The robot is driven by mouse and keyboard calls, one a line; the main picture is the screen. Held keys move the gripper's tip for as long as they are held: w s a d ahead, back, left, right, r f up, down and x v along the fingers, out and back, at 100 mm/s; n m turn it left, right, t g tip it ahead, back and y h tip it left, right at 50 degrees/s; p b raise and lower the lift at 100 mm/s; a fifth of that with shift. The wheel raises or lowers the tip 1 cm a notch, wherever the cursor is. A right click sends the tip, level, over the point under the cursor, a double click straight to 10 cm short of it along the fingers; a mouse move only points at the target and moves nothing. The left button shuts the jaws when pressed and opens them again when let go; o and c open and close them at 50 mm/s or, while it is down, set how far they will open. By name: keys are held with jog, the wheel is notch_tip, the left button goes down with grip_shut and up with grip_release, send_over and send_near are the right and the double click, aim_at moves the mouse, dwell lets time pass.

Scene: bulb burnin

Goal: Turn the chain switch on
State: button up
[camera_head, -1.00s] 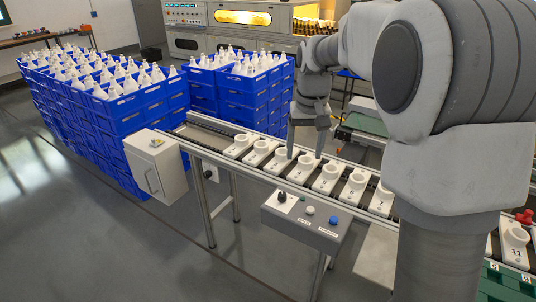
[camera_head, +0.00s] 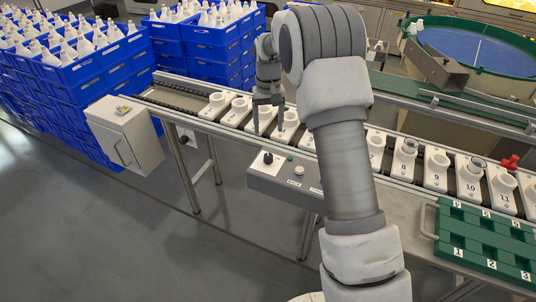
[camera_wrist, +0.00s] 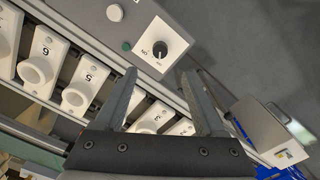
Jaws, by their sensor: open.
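A black rotary knob (camera_head: 268,158) on a white plate sits at the left end of the grey control box (camera_head: 262,176) on the conveyor's front side. In the wrist view the knob (camera_wrist: 159,48) shows close up, with "ON" lettering upside down beside it. I cannot tell for certain that this knob is the chain switch. My gripper (camera_head: 268,127) is open and empty, fingers pointing down, behind the box in the head view. In the wrist view the knob appears beyond and between the fingertips (camera_wrist: 160,75), apart from them.
A conveyor (camera_head: 226,128) carries numbered white holders, some with glass pieces. A second black knob (camera_head: 184,140) is below it, beside a pale cabinet (camera_head: 125,136). A green numbered tray (camera_head: 480,238) is at right; blue crates (camera_head: 120,60) are at left.

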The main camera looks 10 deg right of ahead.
aim_at(268, 155)
notch_tip(268, 155, down, 12)
jog(key=shift+f+b, duration=0.1)
jog(key=shift+b, duration=0.45)
grip_shut()
